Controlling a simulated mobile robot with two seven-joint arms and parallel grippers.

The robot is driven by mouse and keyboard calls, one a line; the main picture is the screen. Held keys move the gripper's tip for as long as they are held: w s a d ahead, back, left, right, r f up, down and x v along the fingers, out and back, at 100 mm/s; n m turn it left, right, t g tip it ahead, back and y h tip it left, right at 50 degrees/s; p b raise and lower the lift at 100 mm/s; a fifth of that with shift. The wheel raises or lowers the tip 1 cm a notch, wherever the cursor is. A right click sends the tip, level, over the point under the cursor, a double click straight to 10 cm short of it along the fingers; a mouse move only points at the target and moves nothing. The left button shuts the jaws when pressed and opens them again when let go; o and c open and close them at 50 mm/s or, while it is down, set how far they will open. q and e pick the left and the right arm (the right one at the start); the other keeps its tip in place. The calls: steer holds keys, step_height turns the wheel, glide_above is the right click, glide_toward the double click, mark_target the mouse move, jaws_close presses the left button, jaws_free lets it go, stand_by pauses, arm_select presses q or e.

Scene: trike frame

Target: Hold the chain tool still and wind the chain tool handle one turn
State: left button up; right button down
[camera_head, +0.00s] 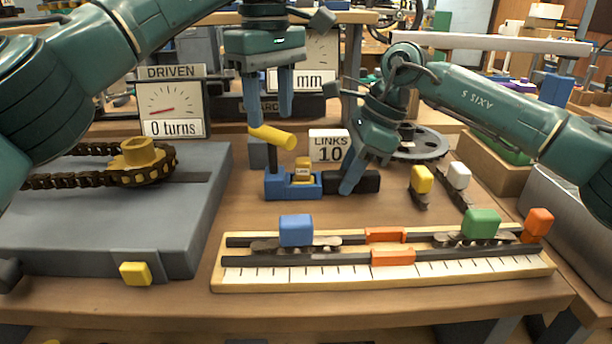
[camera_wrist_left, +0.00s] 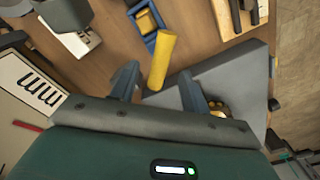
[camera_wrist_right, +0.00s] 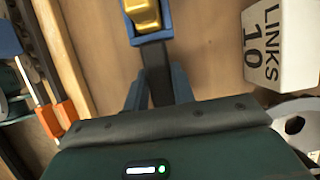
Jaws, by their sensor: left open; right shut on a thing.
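The chain tool (camera_head: 278,187) is a blue body with a yellow block on it, standing on the bench. A dark grip bar (camera_head: 368,181) sticks out to its right; it also shows in the right wrist view (camera_wrist_right: 156,72). My right gripper (camera_head: 352,182) is shut on this bar. In the left wrist view the yellow handle (camera_wrist_left: 163,62) lies between the spread fingers, gripped by neither.
A LINKS 10 sign (camera_head: 329,146) stands close behind the tool. A grey block with a chain and sprocket (camera_head: 140,165) is at left, under a dial reading 0 turns (camera_head: 172,108). A ruled chain rack (camera_head: 380,275) lies in front. Yellow and white blocks stand at right.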

mark_target(272, 134)
arm_select(q)
steer(key=shift+c, duration=0.4)
arm_select(e)
steer(key=shift+r, duration=0.1)
arm_select(q)
steer(key=shift+r, duration=0.15)
steer(key=shift+c, duration=0.3)
step_height(272, 134, up, 4)
steer(key=shift+r, duration=0.1)
steer(key=shift+f, duration=4.8)
jaws_close()
